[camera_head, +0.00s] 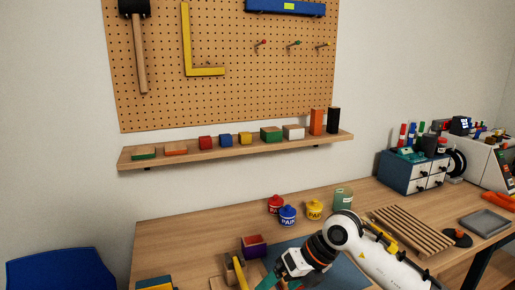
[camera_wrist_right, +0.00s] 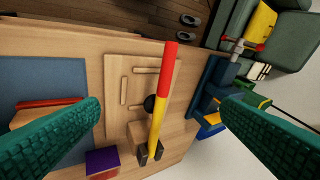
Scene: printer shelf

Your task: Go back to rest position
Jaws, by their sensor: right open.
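My right gripper (camera_head: 281,283) is low in the head view, over the near part of the workbench (camera_head: 185,238), at the end of my white arm. In the right wrist view, its two teal fingers (camera_wrist_right: 160,104) are spread wide. A tool with a red and yellow handle (camera_wrist_right: 164,90) shows in the gap between them, over a light wooden board (camera_wrist_right: 116,75). Neither finger appears to touch it. Its yellow part also shows in the head view (camera_head: 238,272), left of the gripper. My left gripper is not in view.
A purple and red box (camera_head: 254,246) stands near the tool. Red (camera_head: 275,204), blue (camera_head: 287,215) and yellow (camera_head: 314,210) paint pots stand behind the gripper. A slatted rack (camera_head: 410,231) lies right of my arm. The wall shelf (camera_head: 235,150) bears several blocks.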

